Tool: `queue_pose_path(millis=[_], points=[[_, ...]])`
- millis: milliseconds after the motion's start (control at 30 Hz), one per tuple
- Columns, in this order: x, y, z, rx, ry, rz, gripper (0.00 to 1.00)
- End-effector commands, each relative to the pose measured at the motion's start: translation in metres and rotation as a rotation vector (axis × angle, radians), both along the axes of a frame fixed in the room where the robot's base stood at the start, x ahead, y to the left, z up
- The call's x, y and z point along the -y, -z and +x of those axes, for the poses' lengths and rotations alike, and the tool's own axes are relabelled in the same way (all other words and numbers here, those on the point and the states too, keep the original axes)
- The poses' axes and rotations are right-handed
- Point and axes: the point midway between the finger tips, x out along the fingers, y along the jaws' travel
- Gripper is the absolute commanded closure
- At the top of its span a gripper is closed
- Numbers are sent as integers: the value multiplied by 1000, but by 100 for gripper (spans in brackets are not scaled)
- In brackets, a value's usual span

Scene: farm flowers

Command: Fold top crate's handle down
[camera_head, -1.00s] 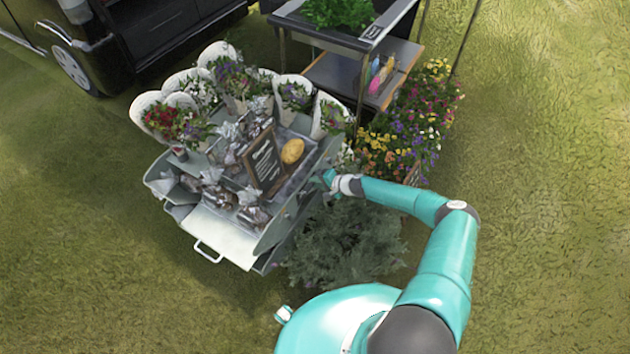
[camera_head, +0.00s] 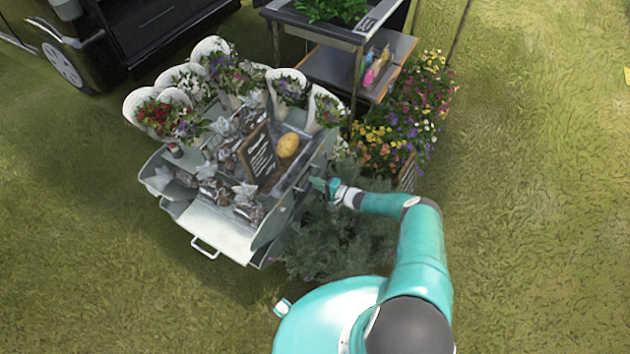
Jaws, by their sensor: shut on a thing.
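The top crate (camera_head: 232,238) is a grey metal box with a tilted side, on the left of centre. It holds wrapped bunches, a dark chalkboard sign (camera_head: 257,155) and a yellow oval item (camera_head: 288,146). My gripper (camera_head: 322,187) is at the crate's right side, shut on what seems to be the crate's handle. The fingers cover most of the handle, so its exact angle is hard to see. Another light handle (camera_head: 205,248) sticks out at the front lower left.
Several white cones of flowers (camera_head: 287,86) stand behind the crate. A leafy bush (camera_head: 335,240) lies below my forearm. A flower planter (camera_head: 408,110) and a two-tier table (camera_head: 350,62) stand behind to the right. A dark vehicle (camera_head: 70,55) is at the upper left. Grass at right is open.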

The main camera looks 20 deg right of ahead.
Motion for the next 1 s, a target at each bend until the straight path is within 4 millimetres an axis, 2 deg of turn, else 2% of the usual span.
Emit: queue_pose_path(millis=[33,867,900,1000], points=[[-13,8,-8,-2,-26,12,100],[-5,-2,1,83,-11,55,100],[-4,-2,1,83,-10,55,76],[-3,-2,2,83,-8,53,59]])
